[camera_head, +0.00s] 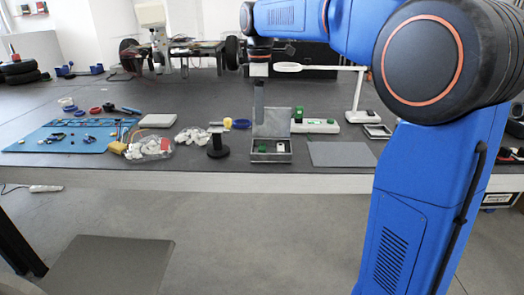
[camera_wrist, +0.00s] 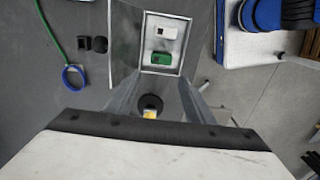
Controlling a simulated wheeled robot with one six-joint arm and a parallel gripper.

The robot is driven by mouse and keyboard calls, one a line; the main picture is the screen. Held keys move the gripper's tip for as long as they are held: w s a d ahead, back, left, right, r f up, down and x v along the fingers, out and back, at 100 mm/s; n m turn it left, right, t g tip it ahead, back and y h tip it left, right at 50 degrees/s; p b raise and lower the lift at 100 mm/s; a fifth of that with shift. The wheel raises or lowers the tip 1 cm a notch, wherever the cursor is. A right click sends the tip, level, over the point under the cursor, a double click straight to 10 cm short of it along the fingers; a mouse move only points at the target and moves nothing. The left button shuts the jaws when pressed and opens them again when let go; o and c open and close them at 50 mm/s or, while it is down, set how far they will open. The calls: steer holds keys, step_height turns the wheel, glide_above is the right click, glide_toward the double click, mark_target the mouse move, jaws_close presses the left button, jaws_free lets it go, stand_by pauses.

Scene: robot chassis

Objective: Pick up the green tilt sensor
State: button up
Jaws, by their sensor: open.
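A small green block, which looks like the green tilt sensor (camera_wrist: 162,58), lies in an open grey metal box (camera_head: 271,157). It also shows in the head view (camera_head: 263,148), at the box's left side. A white block (camera_wrist: 164,32) lies beside it in the same box. My gripper (camera_wrist: 161,82) is open and empty, its two fingers spread on the near side of the box in the wrist view. In the head view my gripper (camera_head: 259,98) hangs above the box and its raised lid. The fingertips are apart from the green block.
A black spool-like stand (camera_head: 217,145) is left of the box. A white strip with green parts (camera_head: 315,126) lies behind right, and a grey plate (camera_head: 341,154) at right. Bags of white parts (camera_head: 148,147) and a blue mat (camera_head: 65,137) are at left.

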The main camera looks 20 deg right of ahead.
glide_above(262, 146)
steer(key=f, duration=0.5)
steer(key=shift+w+a+f, duration=0.2)
steer(key=shift+a+f, duration=0.05)
steer(key=shift+s+d+f, duration=0.15)
steer(key=shift+f, duration=1.2)
steer(key=shift+s+d+f, duration=0.1)
steer(key=shift+d+f, duration=0.05)
steer(key=shift+f, duration=1.15)
steer(key=c, duration=0.8)
steer(key=shift+r, duration=0.1)
